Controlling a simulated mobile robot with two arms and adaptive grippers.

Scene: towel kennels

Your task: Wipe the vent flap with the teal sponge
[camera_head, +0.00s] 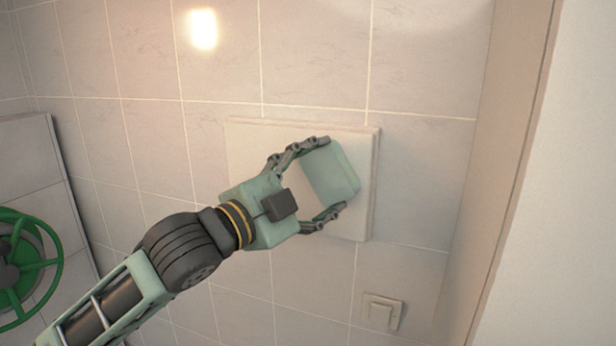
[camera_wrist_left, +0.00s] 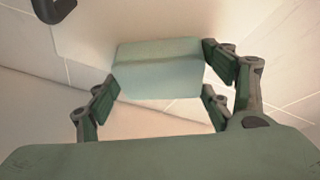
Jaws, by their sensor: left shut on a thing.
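The teal sponge (camera_head: 331,174) is a pale green-blue block held between the fingers of my left gripper (camera_head: 322,178). The vent flap (camera_head: 246,143) is a square cream panel on the tiled wall, behind the gripper and sponge. The sponge is over the panel's right half; I cannot tell whether it touches the surface. In the left wrist view the sponge (camera_wrist_left: 158,68) sits between the fingertips of the left gripper (camera_wrist_left: 160,82), with the pale panel behind it. The gripper hides the panel's lower left part. My right gripper is not in view.
A small wall switch (camera_head: 382,311) is below the panel. A green wheel handle (camera_head: 22,262) is at the far left. A projecting wall edge (camera_head: 510,170) stands to the right. The tiles above the panel are clear.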

